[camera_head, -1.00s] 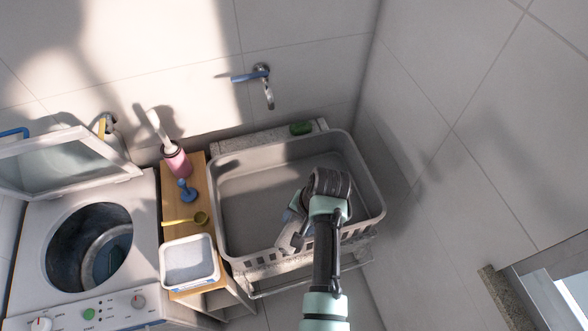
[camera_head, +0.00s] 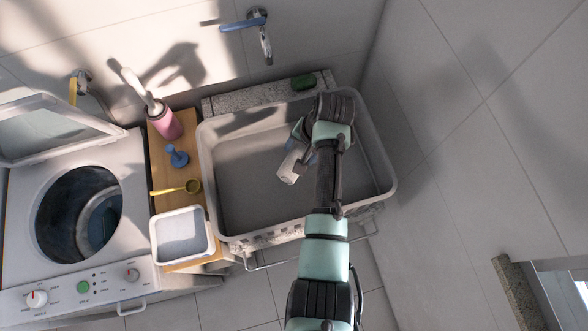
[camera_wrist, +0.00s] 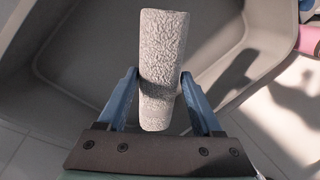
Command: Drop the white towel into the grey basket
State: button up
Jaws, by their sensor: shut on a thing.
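The white towel (camera_wrist: 162,70), a rolled, bumpy-textured cloth, is held between the two blue fingers of my gripper (camera_wrist: 160,100) in the wrist view. In the head view the towel (camera_head: 292,165) hangs at my gripper (camera_head: 303,150), over the inside of the grey basket. The grey basket (camera_head: 222,238) is a large open tub with a slotted front rim, and its visible floor is bare. In the wrist view the basket's grey wall (camera_wrist: 50,35) shows behind the towel. My arm hides the basket's right part.
A wooden shelf left of the basket holds a pink cup (camera_head: 166,122) with a brush, a blue stopper (camera_head: 177,156), a yellow scoop (camera_head: 178,188) and a white tub (camera_head: 183,236). A washer (camera_head: 55,180) stands farther left. A faucet (camera_head: 258,30) juts from the wall behind.

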jog(key=b+x, duration=0.1)
jog(key=x, duration=0.1)
jog(key=shift+d+f+b, duration=0.2)
jog(key=shift+f+b, duration=0.2)
jog(key=shift+r, duration=0.1)
jog(key=o, duration=1.4)
jog(key=b+v, duration=0.2)
jog(key=v, duration=1.1)
